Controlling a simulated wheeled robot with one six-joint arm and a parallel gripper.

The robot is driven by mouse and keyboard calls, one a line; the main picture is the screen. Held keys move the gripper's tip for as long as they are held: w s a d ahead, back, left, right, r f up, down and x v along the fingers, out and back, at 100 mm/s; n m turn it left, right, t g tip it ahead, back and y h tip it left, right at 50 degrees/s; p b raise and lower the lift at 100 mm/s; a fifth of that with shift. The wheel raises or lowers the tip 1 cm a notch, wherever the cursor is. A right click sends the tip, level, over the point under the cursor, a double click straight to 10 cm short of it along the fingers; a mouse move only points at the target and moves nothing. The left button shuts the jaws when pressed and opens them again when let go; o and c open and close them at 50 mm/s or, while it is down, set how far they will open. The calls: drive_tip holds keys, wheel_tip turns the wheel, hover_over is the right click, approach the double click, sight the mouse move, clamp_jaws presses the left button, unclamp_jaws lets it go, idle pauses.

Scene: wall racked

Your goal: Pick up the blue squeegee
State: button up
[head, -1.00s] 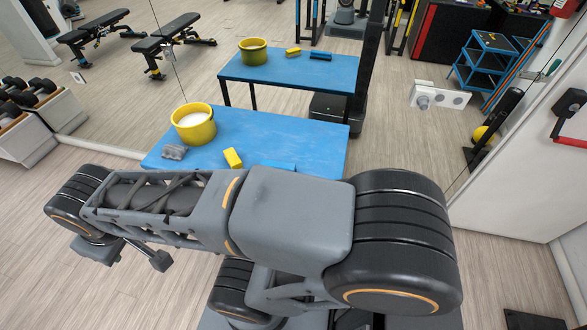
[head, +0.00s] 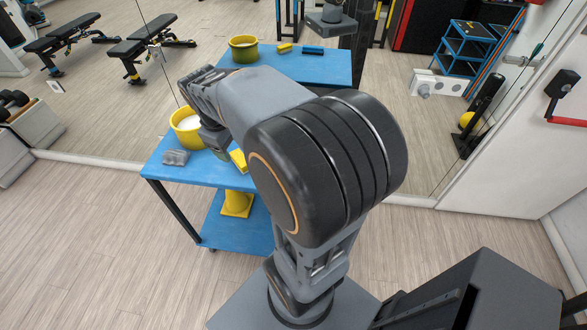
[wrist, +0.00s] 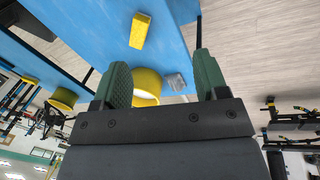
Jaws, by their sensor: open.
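The blue squeegee is hidden behind my arm in the head view; a dark blue bar, which looks like its reflection (head: 313,51), shows in the mirror. I do not see it in the wrist view. A yellow block (head: 238,161) lies on the blue table (head: 205,172), also seen in the wrist view (wrist: 139,30). My gripper (wrist: 160,60) is open and empty, its green fingers spread wide above the table. The fingers are hidden or unclear in the head view.
A yellow bucket (head: 184,124) with white contents and a grey crumpled item (head: 175,157) stand on the table's left part. A yellow object (head: 237,204) is on its lower shelf. A mirror wall stands behind the table. Floor at left is open.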

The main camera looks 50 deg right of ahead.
drive_tip(key=w+d+f+n+g+b, duration=0.1)
drive_tip(key=d+f+n+g, duration=0.1)
drive_tip(key=d+f, duration=0.4)
drive_tip(key=w+d+f+n+g+b, duration=0.1)
drive_tip(key=w+d+f+g, duration=0.15)
drive_tip(key=d, duration=0.65)
drive_tip(key=shift+n+h, duration=0.3)
drive_tip(key=x, duration=0.7)
drive_tip(key=p+x, duration=0.1)
drive_tip(key=x, duration=0.2)
drive_tip(key=shift+s+d, duration=0.25)
drive_tip(key=shift+d, duration=0.2)
drive_tip(key=shift+p+x, duration=0.5)
drive_tip(key=shift+x, duration=2.55)
drive_tip(key=shift+w+a, duration=0.1)
drive_tip(key=shift+w, duration=0.1)
drive_tip(key=shift+c, duration=0.5)
